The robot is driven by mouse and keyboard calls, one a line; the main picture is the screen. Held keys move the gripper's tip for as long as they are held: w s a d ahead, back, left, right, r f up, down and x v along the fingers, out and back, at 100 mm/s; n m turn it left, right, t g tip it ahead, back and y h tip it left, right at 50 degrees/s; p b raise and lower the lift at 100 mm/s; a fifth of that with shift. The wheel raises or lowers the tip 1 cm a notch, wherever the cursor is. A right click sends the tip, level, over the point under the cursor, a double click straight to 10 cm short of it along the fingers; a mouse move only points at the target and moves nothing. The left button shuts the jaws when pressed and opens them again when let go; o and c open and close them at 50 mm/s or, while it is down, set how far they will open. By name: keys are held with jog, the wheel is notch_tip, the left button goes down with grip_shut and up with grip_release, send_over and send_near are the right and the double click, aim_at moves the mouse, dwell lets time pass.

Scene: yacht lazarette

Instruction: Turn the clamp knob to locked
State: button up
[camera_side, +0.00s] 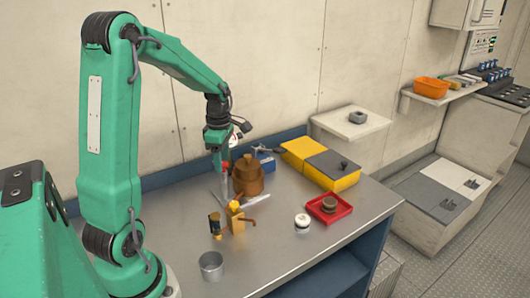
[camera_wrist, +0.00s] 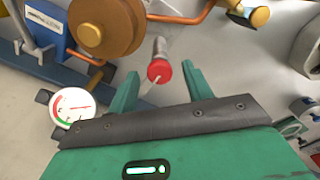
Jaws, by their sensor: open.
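A round red knob (camera_wrist: 158,72) with a thin pale pointer line tops a grey cylinder in the wrist view. I take it to be the clamp knob; no lock marking is readable. It shows as a small red spot in the side view (camera_side: 225,166), beside a brown pot-like body (camera_side: 248,178). My gripper (camera_wrist: 160,76) is open, with one green finger on each side of the knob in the wrist view and gaps between. I cannot tell how far the fingertips are from it in depth. In the side view my gripper (camera_side: 221,168) points down over the bench.
A dial gauge (camera_wrist: 73,106) and copper pipework (camera_wrist: 180,18) are close by. On the bench (camera_side: 285,255) stand a yellow-and-grey box (camera_side: 300,150), a red tray (camera_side: 345,209), a white round part (camera_side: 302,223) and a metal cup (camera_side: 211,266). The front right bench is clear.

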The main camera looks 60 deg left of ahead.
jog(key=shift+f, duration=0.15)
jog(key=shift+c, duration=0.4)
jog(key=c, duration=0.9)
